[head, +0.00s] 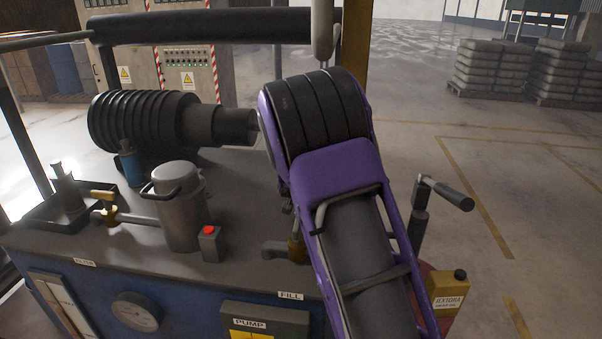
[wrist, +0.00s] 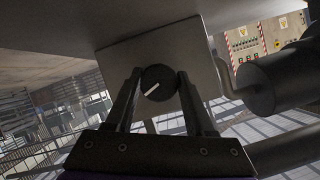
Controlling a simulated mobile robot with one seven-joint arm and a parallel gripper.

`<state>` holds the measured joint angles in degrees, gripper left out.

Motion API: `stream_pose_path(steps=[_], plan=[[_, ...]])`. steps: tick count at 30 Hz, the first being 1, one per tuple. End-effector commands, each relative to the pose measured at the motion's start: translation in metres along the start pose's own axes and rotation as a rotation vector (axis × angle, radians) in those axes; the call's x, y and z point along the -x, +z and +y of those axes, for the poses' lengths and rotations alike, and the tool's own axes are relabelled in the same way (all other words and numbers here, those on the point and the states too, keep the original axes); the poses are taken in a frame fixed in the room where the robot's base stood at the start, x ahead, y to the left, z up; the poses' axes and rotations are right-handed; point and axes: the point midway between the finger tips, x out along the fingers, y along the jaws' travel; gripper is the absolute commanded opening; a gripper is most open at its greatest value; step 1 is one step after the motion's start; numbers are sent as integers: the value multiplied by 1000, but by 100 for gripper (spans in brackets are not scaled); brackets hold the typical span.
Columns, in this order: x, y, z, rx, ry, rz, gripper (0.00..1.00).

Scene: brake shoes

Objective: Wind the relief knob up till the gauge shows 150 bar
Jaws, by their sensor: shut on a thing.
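In the wrist view, a round black knob (wrist: 158,76) with a white pointer line sits on a square grey plate (wrist: 115,60). The pointer slants toward the lower left. My gripper (wrist: 159,84) has one finger on each side of the knob and is shut on it. In the head view, my purple arm covers the gripper and the knob.
The bench top (head: 130,250) carries a metal pot (head: 178,215), a red-button box (head: 209,244), brass valves (head: 105,215) and a ribbed black cylinder (head: 140,120). A hand crank (head: 440,193) and a yellow oil can (head: 450,295) stand to the right of my arm.

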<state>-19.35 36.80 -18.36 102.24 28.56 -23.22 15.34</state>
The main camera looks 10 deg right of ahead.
Motion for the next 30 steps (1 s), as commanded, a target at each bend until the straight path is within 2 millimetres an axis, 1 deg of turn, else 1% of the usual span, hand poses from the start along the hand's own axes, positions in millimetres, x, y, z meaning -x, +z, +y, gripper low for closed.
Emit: stream_pose_path(steps=[1,17,18,22,23,30], plan=[[0,-1,4,-14,0,0,0],[-1,0,4,-39,-11,-3,0],[-1,0,4,-39,-11,-3,56],[-1,0,3,-38,-12,-4,79],[-1,0,3,-38,-12,-4,82],[0,0,1,-38,-14,-4,82]])
